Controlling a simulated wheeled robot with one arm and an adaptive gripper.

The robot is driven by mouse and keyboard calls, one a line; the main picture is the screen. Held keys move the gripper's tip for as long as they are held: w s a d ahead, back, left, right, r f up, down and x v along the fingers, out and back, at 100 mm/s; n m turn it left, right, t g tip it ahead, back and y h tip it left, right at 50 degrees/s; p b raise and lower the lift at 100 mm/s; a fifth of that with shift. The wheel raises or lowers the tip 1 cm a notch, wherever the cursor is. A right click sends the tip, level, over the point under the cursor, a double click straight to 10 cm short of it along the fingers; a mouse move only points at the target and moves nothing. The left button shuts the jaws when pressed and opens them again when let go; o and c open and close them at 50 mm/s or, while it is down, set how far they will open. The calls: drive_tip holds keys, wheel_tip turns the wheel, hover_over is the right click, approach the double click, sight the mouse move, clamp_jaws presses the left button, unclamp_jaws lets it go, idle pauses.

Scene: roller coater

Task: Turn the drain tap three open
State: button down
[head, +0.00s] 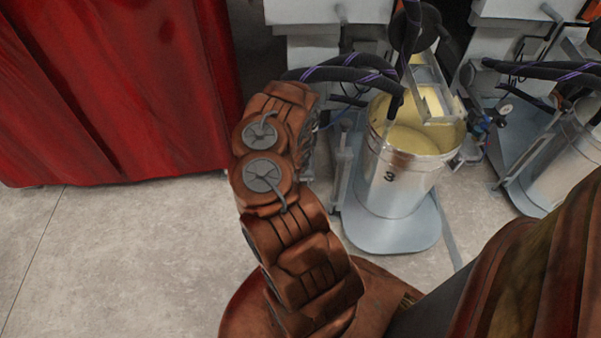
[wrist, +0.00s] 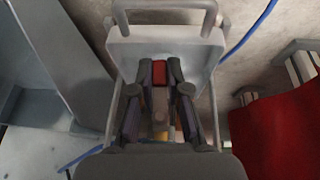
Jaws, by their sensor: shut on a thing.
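In the wrist view, my gripper (wrist: 161,74) is shut on a small red piece (wrist: 159,72), which looks like the handle of the drain tap. The fingers press it from both sides, and a grey-brown part lies between them below it. How far the tap is turned cannot be told. In the head view, my brown arm reaches up toward the machines, and my gripper and the tap are hidden behind it. A metal bucket marked 3 (head: 389,192) with yellowish paint stands to the right of my arm.
A pale box-like housing with a bar handle (wrist: 166,18) sits just beyond my gripper. Black hoses (head: 340,73) run above the bucket. A red curtain (head: 120,90) hangs at left. Another bucket (head: 558,160) stands at right. The floor (head: 130,250) at lower left is clear.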

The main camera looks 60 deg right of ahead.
drive_tip(key=shift+w+f+t+b, duration=0.1)
drive_tip(key=shift+t+b, duration=0.2)
drive_tip(key=shift+b, duration=0.35)
drive_tip(key=shift+w+y, duration=0.1)
drive_tip(key=shift+y, duration=0.2)
drive_tip(key=c, duration=1.1)
unclamp_jaws()
drive_tip(key=shift+c, duration=0.2)
drive_tip(key=shift+r, duration=0.25)
drive_tip(key=shift+a+r, duration=0.35)
drive_tip(key=shift+r, duration=0.2)
drive_tip(key=shift+s+a+r, duration=0.1)
drive_tip(key=shift+s+r, duration=0.3)
drive_tip(key=shift+r, duration=0.25)
drive_tip(key=v, duration=0.9)
